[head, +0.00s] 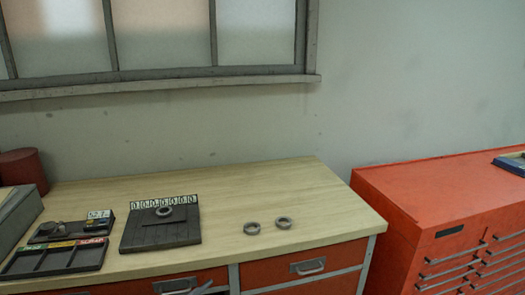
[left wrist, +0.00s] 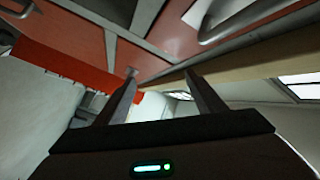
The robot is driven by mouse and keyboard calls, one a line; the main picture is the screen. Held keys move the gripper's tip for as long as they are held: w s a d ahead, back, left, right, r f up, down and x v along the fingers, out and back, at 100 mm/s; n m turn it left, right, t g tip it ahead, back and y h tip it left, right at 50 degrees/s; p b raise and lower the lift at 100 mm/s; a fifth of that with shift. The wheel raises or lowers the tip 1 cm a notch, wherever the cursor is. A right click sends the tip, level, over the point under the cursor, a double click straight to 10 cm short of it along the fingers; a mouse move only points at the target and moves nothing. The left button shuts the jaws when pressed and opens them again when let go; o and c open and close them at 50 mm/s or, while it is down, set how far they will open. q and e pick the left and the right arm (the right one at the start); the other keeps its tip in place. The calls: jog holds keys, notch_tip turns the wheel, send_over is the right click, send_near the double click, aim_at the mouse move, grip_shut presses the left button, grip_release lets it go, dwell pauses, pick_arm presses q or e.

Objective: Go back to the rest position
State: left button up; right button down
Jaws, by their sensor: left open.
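My left gripper (left wrist: 161,80) shows in the left wrist view with its two fingers spread apart and nothing between them. It is near the red drawer fronts (left wrist: 85,25) and a metal handle (left wrist: 240,18), below the level of the bench top. In the head view, a small grey piece at the bottom edge by a drawer handle may be part of it; I cannot tell. My right gripper is in neither view. On the wooden workbench (head: 300,190), a dark slatted block (head: 160,235) carries a grey ring (head: 164,211). Two loose grey rings (head: 252,228) lie to its right.
A dark compartment tray (head: 55,262) and a small dark holder (head: 70,229) are at the bench's left. A dark red cylinder (head: 24,170) stands behind. A red tool cabinet (head: 440,200) stands at the right. The bench's right end is clear.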

pick_arm(q)
jog(key=s+a+f+n+g+y+b, duration=0.1)
jog(key=s+a+f+n+y, duration=0.15)
jog(key=s+f, duration=0.6)
jog(key=s+a+f+n+g+y, duration=0.1)
jog(key=s+a+f+n+y, duration=0.2)
jog(key=f, duration=1)
jog(key=s+a+f+n+g+y+b, duration=0.15)
jog(key=s+f+n+y, duration=0.35)
jog(key=f, duration=0.6)
jog(key=s+f+n+g, duration=0.1)
jog(key=s+f+g, duration=0.1)
jog(key=s+f, duration=0.5)
jog(key=s+f+n+g+y, duration=0.1)
jog(key=s+f, duration=0.6)
jog(key=s, duration=1.1)
jog(key=s+f+n+g, duration=0.3)
jog(key=s+f+g, duration=0.2)
jog(key=s, duration=0.8)
jog(key=shift+s+a+f+b, duration=0.3)
jog(key=shift+s+f+b, duration=0.1)
jog(key=shift+f, duration=0.5)
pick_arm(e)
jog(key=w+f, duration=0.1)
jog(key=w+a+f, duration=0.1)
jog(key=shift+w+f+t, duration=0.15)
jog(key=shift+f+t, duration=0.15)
